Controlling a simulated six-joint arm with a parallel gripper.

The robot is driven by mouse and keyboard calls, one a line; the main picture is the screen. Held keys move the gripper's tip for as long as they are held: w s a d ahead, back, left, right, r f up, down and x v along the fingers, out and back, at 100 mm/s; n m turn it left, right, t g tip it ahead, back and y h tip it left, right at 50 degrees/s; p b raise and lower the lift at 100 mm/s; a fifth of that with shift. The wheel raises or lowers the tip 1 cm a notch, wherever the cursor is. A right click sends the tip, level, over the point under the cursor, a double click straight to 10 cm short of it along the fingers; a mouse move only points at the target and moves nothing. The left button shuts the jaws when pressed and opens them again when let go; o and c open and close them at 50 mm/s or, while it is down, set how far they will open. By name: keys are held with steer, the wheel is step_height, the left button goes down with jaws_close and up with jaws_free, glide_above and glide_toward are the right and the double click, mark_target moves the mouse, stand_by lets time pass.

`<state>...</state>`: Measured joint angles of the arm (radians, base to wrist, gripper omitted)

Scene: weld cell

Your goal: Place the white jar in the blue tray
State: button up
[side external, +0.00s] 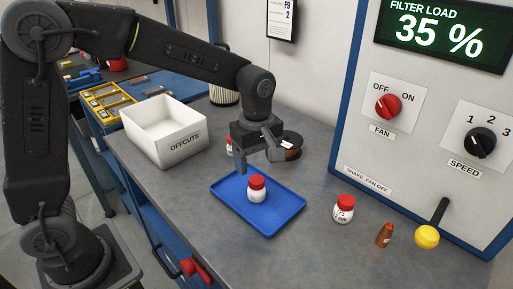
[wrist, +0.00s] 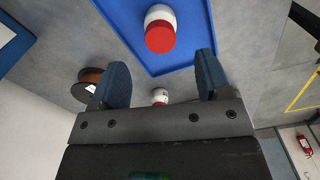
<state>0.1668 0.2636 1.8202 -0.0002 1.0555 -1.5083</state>
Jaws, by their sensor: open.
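A white jar with a red lid (side external: 257,189) stands upright in the blue tray (side external: 288,207). In the wrist view this jar (wrist: 160,32) and the tray (wrist: 122,22) are beyond my fingertips. My gripper (side external: 260,165) is open and empty above the back part of the tray, apart from the jar. Its two fingers show spread in the wrist view (wrist: 161,72). A similar red-lidded white jar (side external: 344,209) stands on the bench right of the tray. Another red-lidded jar (side external: 229,146) is behind my gripper, partly hidden; a small jar (wrist: 160,96) shows between the fingers in the wrist view.
A white OFFCUTS bin (side external: 165,130) stands left of the tray. A dark spool (side external: 292,146) is behind the gripper. An orange bottle (side external: 384,235) and a yellow-knobbed lever (side external: 428,236) are at the right, near the control panel. The bench in front of the right jar is clear.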

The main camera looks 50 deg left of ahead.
mark_target(256, 179)
steer(key=shift+r, duration=1.65)
steer(key=s+a+r+m+t, duration=0.2)
steer(key=s+a+m, duration=0.1)
steer(key=s+m, duration=0.4)
steer(key=s+a+r+m+t, duration=0.2)
steer(key=s+a+m+t, duration=0.1)
steer(key=s+m, duration=0.5)
steer(key=s, duration=0.3)
steer(key=shift+s+a+t, duration=0.3)
steer(key=shift+s+a, duration=0.05)
